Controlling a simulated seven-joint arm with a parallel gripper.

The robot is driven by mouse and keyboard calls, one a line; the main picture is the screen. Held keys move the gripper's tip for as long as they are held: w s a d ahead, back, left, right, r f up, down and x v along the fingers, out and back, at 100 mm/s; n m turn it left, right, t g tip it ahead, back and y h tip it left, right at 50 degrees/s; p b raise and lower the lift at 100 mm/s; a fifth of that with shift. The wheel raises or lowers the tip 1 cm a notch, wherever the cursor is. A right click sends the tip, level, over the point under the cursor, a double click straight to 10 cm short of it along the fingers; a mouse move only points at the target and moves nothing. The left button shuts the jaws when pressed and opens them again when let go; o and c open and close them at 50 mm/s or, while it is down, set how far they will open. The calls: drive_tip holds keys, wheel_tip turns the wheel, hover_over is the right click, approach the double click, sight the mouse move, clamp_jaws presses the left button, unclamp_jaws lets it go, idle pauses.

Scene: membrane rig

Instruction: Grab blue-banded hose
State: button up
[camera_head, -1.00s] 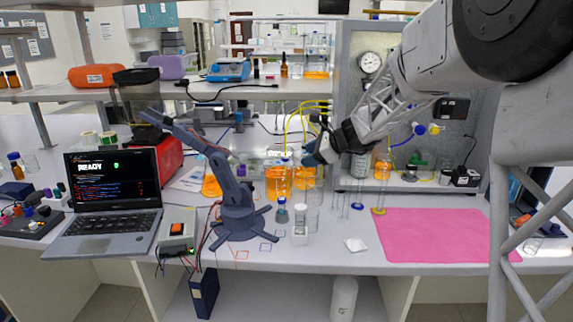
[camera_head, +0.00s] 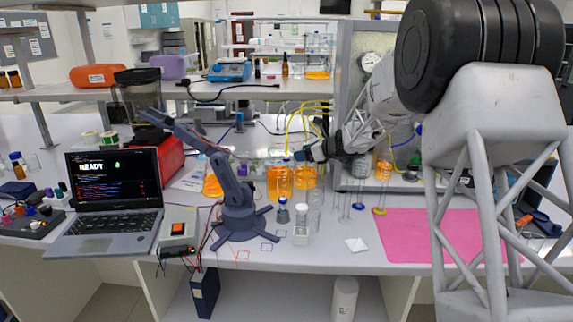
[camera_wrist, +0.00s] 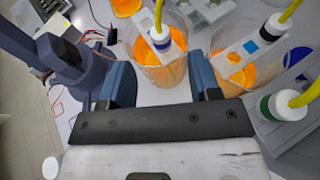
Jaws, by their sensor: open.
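In the wrist view a yellow hose ends in a white fitting with a blue band, the blue-banded hose (camera_wrist: 160,37). It stands over a beaker of orange liquid (camera_wrist: 165,75). My gripper (camera_wrist: 161,82) is open and empty, its two blue-grey fingers either side of that beaker in the picture, the fitting beyond the fingertips. In the head view my gripper (camera_head: 303,155) is above the orange beakers, by the yellow hoses (camera_head: 288,128); the band cannot be made out there.
Right in the wrist view are a dark-banded hose fitting (camera_wrist: 272,29) over a second orange beaker (camera_wrist: 235,75) and a green-banded one (camera_wrist: 284,105). A small blue-grey arm (camera_head: 235,195) stands left of the beakers. A pink mat (camera_head: 405,235) lies clear at right.

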sight(288, 156)
drive_tip(key=shift+x, duration=1.3)
drive_tip(key=shift+a, duration=0.1)
drive_tip(key=shift+x, duration=2.5)
drive_tip(key=shift+c, duration=0.2)
drive_tip(key=c, duration=1)
